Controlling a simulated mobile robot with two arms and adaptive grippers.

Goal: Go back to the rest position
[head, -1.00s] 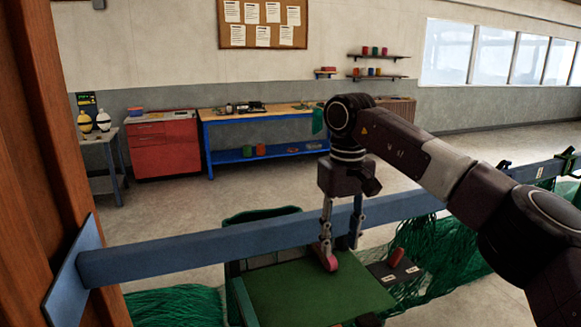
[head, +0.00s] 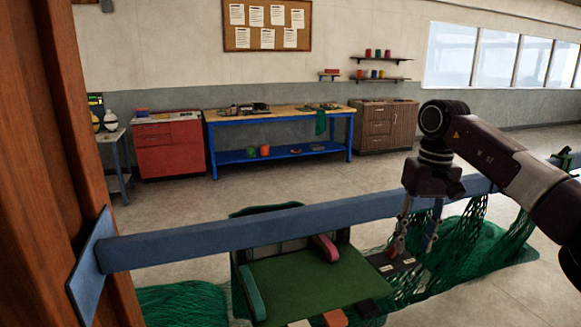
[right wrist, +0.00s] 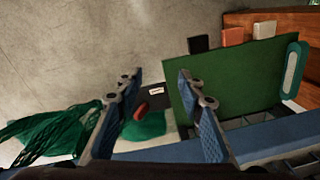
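My right gripper (head: 415,248) hangs over the blue rail's right part in the head view. In the right wrist view its two fingers (right wrist: 157,88) are spread apart with nothing held between them. The green-topped stand (head: 310,282) is to its left, with a pink piece (head: 325,247) at its far right edge and a teal piece (head: 252,292) along its left edge. The green top (right wrist: 235,80) and teal piece (right wrist: 292,70) also show in the right wrist view. My left gripper is in neither view.
The blue rail (head: 250,229) crosses in front, fixed to a wooden post (head: 75,170). Green netting (head: 480,245) hangs at right. A small red object (right wrist: 140,111) lies on a dark labelled plate (right wrist: 155,89). Benches and cabinets stand far back; floor between is clear.

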